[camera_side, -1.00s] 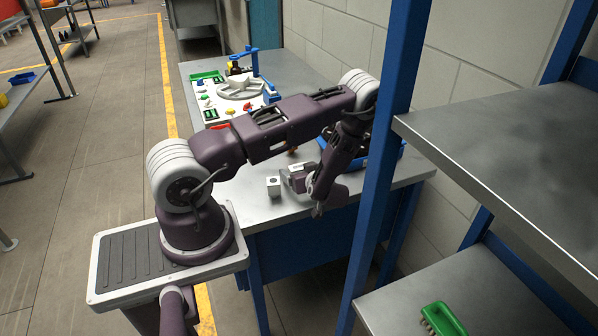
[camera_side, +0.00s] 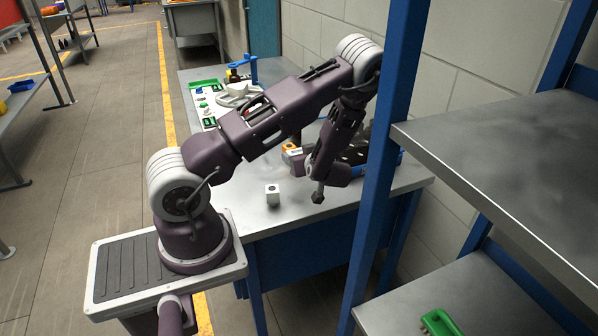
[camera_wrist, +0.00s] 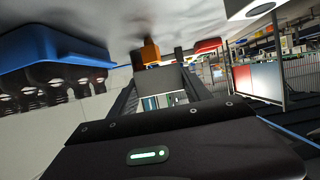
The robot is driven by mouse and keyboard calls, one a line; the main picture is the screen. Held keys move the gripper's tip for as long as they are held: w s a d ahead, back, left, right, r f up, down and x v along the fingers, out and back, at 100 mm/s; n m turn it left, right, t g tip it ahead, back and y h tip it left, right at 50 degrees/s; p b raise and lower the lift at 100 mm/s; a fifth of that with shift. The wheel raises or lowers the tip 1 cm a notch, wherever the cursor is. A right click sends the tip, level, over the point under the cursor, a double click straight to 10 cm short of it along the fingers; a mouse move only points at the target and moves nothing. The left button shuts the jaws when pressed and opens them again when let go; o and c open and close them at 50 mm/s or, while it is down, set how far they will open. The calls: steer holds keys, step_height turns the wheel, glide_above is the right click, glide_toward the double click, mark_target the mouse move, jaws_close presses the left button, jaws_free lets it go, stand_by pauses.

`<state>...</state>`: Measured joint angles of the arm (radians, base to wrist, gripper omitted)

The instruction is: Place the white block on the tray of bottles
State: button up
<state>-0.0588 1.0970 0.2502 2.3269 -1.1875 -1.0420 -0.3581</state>
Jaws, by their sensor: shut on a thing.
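My gripper (camera_wrist: 160,90) is shut on a pale block (camera_wrist: 157,77), which looks grey in shadow and fits the white block. In the side view my gripper (camera_side: 296,158) is above the table, and the held block is hard to make out there. The blue tray (camera_wrist: 50,46) with several dark bottles (camera_wrist: 48,80) shows at the left of the upside-down wrist view, apart from the gripper. In the side view the tray (camera_side: 399,158) is mostly hidden behind my arm and the blue post.
A white cube with a dark round mark (camera_side: 272,196) stands on the table (camera_side: 245,205) near its front. An orange block (camera_wrist: 150,52) is close beyond the fingertips. A white board (camera_side: 205,105) with small parts lies at the back. A blue post (camera_side: 378,170) stands in front.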

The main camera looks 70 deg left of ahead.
steer(key=w+a+r+m+t+h, duration=0.1)
steer(key=w+r+m+t, duration=0.45)
steer(key=w, duration=0.65)
step_height(320, 180, up, 6)
steer(key=r+m+t+h, duration=0.1)
steer(key=m+t+h, duration=0.2)
steer(key=t, duration=0.1)
glide_above(360, 146)
steer(key=s+a, duration=0.2)
steer(key=a, duration=0.1)
step_height(360, 146, down, 10)
steer(key=shift+w+a, duration=0.1)
steer(key=shift+w, duration=0.05)
steer(key=shift+f, duration=0.15)
steer(key=o, duration=1.4)
